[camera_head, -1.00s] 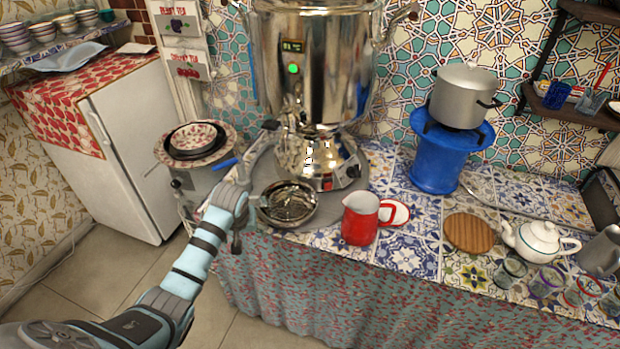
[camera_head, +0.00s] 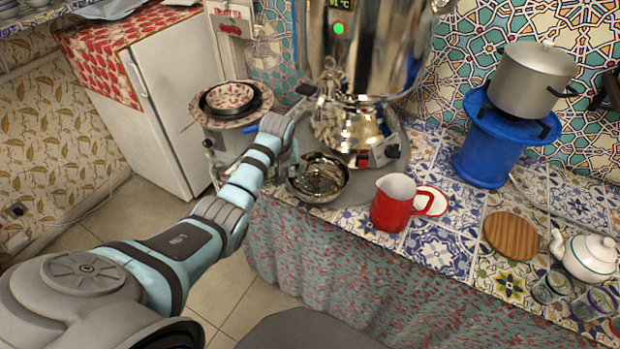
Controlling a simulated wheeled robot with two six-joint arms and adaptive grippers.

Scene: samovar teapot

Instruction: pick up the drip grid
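The drip grid (camera_head: 320,180) is a round, dark metal grid in a shiny bowl-like rim. It sits on the counter at the foot of the samovar (camera_head: 352,125), near the front edge. My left arm comes in from the lower left. My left gripper (camera_head: 292,165) is at the left side of the drip grid, close to its rim. The gripper is small and partly hidden by my wrist, so I cannot tell whether its fingers touch the rim or are open. My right gripper is not in view.
A red jug (camera_head: 392,205) stands right of the drip grid, beside a small saucer (camera_head: 434,200). A wooden board (camera_head: 511,236), a white teapot (camera_head: 588,257) and glasses are farther right. A blue stand (camera_head: 488,145) carries a pot (camera_head: 531,80). Stacked bowls (camera_head: 232,98) are at left.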

